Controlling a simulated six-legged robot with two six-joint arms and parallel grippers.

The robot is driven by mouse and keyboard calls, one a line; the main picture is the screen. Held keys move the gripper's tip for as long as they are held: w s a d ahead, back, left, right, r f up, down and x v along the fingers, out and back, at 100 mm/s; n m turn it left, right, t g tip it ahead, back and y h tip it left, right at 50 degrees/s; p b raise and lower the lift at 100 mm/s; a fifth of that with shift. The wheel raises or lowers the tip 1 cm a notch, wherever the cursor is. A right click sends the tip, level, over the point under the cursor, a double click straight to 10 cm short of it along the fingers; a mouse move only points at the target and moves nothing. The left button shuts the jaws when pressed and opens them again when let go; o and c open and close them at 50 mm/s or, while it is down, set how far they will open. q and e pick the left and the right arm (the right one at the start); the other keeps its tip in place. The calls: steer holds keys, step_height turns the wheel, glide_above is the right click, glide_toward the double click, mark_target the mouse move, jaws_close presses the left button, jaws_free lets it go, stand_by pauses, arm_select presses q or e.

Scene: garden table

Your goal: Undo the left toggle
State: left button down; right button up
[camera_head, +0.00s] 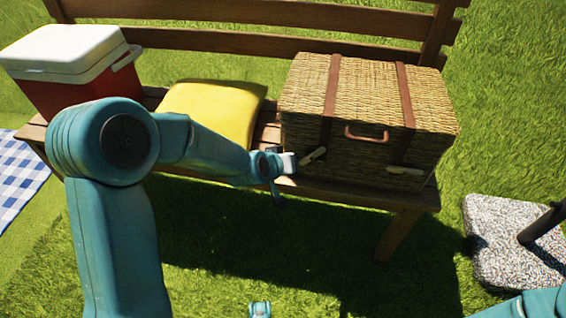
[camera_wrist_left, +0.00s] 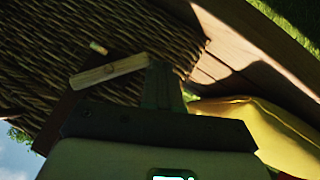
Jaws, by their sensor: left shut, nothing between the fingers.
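The wicker hamper (camera_head: 372,100) stands closed on the bench, with two brown straps over its lid. The left toggle (camera_head: 313,156), a pale wooden peg, lies tilted at the lower end of the left strap (camera_head: 331,95). The right toggle (camera_head: 405,171) lies nearly level at the other strap. My left gripper (camera_head: 290,163) is shut and empty just left of the left toggle. In the left wrist view its dark fingers (camera_wrist_left: 161,86) are by one end of the left toggle (camera_wrist_left: 108,71); I cannot tell whether they touch. My right gripper is not clearly seen.
A yellow cushion (camera_head: 212,108) and a red cooler with a white lid (camera_head: 65,60) are on the bench left of the hamper. The cushion (camera_wrist_left: 265,130) is near my left fingers. A stone parasol base (camera_head: 500,250) stands on the grass at right. Grass in front is open.

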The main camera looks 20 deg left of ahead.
arm_select(q)
steer(key=shift+d+f, duration=0.1)
steer(key=shift+f, duration=0.1)
steer(key=shift+r+p, duration=0.75)
